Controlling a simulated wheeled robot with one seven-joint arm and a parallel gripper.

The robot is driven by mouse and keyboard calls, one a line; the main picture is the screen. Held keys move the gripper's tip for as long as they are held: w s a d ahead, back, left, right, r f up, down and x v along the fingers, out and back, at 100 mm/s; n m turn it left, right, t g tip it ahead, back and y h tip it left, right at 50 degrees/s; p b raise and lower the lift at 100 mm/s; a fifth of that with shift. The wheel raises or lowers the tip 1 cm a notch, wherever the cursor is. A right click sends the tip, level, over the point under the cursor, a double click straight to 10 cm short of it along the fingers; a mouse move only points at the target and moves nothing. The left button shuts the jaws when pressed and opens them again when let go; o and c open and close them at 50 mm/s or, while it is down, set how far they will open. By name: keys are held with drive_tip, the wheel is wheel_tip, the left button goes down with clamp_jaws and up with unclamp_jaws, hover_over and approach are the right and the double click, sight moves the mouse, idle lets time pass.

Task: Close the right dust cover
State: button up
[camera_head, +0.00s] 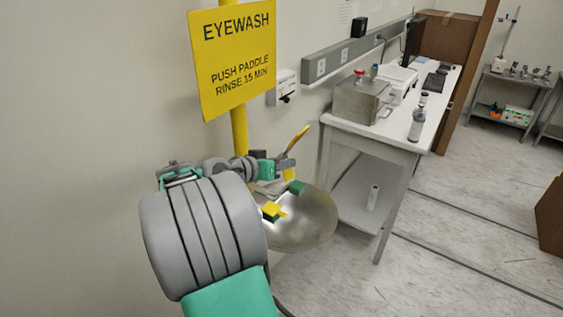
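The eyewash bowl (310,232) is a round, shiny metal basin on a yellow post (240,130). A green nozzle with a yellow cover piece (274,210) on it sits at the near side of the bowl. A second green nozzle (297,187) shows at the bowl's far side, with no cover seen lying on it. A yellow flat piece (299,138) stands tilted up behind my gripper; I cannot tell whether it is a dust cover or the paddle. My gripper (288,168) is above the bowl's far left edge, near this piece. Its fingers are too small to read.
A yellow eyewash sign (234,55) hangs on the post above my arm. A white bench (409,142) with a metal box (362,103) and bottles stands right of the bowl. The wall is close on the left.

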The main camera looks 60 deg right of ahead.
clamp_jaws()
idle(1.4)
